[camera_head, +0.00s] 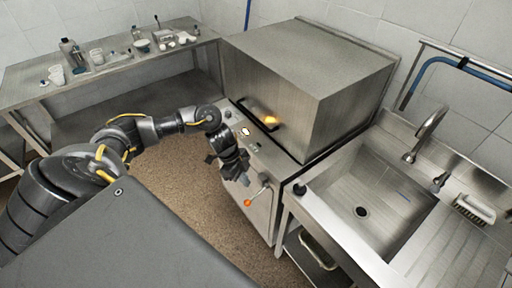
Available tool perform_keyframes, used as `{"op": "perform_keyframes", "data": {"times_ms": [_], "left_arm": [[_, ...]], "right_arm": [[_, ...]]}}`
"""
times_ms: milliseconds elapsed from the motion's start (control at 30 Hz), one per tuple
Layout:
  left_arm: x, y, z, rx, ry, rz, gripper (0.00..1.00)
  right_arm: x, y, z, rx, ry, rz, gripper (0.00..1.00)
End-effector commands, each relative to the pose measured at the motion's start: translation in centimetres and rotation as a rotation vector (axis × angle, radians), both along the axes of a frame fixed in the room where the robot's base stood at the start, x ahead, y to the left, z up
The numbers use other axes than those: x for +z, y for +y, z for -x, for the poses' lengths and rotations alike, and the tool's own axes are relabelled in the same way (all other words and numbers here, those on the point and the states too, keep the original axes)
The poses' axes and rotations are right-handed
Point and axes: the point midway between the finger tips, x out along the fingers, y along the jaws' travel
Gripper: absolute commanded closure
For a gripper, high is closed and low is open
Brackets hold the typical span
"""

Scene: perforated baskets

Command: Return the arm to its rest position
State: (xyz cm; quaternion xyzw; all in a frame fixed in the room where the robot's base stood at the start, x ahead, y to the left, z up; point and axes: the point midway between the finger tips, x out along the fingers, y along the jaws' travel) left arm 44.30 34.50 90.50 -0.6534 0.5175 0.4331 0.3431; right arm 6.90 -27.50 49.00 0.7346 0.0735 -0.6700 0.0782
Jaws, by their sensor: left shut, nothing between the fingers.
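My left arm (150,130) comes in from the left and reaches out over the floor. Its gripper (239,179) points down, shut and empty, in front of the dishwasher's lower front. It shows close to the lever with the orange knob (248,202); I cannot tell whether they touch. The steel dishwasher (355,85) has its hood down. My right arm and right gripper are out of view.
A steel sink (375,200) with a tap (428,130) adjoins the dishwasher on the right. A steel table (30,88) at the back left holds cups and bottles. A brush (472,209) lies by the sink. Brown floor (185,165) is clear.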

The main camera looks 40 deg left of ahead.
Motion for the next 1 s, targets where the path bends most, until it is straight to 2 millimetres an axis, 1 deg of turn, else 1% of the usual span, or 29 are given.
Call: {"op": "perform_keyframes", "data": {"times_ms": [33,133,633,733,767,867,900,933,967,1000], "left_arm": [[1.1,0.0,0.0,0.000,0.000,0.000,1.00],[1.5,0.0,0.0,0.000,0.000,0.000,1.00],[1.3,0.0,0.0,0.000,0.000,0.000,1.00],[1.0,-0.8,0.0,-0.007,-0.015,0.008,1.00],[0.8,-1.5,0.0,-0.011,-0.027,0.012,1.00],[-0.3,-5.5,-0.1,-0.022,-0.114,0.048,1.00],[-0.7,-8.0,-0.1,-0.017,-0.169,0.069,1.00],[-0.8,-10.0,0.0,-0.003,-0.214,0.089,1.00],[-0.8,-11.8,0.1,0.021,-0.259,0.108,1.00],[-0.5,-14.2,0.3,0.070,-0.317,0.129,1.00]], "right_arm": [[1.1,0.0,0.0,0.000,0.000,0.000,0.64],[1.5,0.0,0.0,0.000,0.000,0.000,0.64],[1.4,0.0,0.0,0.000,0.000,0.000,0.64],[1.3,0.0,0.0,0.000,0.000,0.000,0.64],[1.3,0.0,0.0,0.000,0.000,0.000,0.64],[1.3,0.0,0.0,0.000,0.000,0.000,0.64],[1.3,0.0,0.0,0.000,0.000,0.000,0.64],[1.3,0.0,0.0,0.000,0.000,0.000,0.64],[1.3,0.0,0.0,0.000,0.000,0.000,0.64],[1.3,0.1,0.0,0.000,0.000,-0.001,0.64]]}}
